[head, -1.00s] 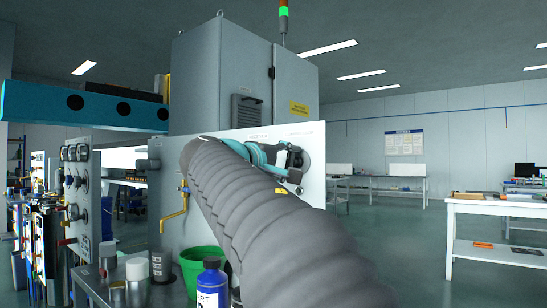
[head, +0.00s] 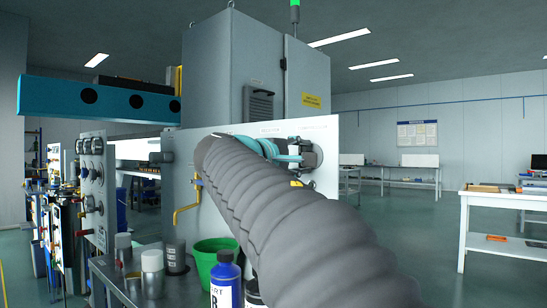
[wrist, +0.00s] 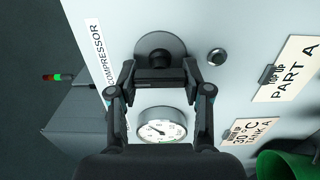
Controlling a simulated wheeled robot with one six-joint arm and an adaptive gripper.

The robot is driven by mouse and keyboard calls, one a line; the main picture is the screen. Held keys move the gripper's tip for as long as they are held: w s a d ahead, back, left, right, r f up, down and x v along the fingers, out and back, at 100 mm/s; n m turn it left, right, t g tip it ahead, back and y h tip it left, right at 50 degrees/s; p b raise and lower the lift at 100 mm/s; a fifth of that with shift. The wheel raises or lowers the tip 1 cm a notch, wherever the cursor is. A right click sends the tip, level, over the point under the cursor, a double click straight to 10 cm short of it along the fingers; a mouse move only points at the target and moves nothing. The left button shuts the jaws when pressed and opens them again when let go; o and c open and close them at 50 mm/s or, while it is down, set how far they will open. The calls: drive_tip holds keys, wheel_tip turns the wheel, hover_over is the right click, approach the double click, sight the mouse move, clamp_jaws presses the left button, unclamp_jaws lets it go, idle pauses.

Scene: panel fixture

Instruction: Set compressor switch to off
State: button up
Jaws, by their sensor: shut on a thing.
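The compressor switch (wrist: 160,43) is a dark rotary switch on a round grey plate, next to the label COMPRESSOR (wrist: 97,52) in the wrist view. My gripper (wrist: 159,76) is shut on its black handle, with one finger on each side of it. The handle bar lies level across the wrist picture. In the head view my sleeved arm reaches to the panel, and my gripper (head: 300,152) is at the round plate near the panel's right edge. The arm hides part of the panel, and the switch's position markings cannot be read.
A pressure gauge (wrist: 160,128) sits beside the switch, and a small round button (wrist: 217,57) is nearby. A yellow pipe (head: 185,206), a green bucket (head: 207,262) and a blue bottle (head: 225,280) are below my arm. The floor to the right is open before a white table (head: 505,202).

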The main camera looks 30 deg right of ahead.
drive_tip(key=o, duration=1.2)
drive_tip(key=v, duration=1.2)
drive_tip(key=shift+s+d, duration=0.1)
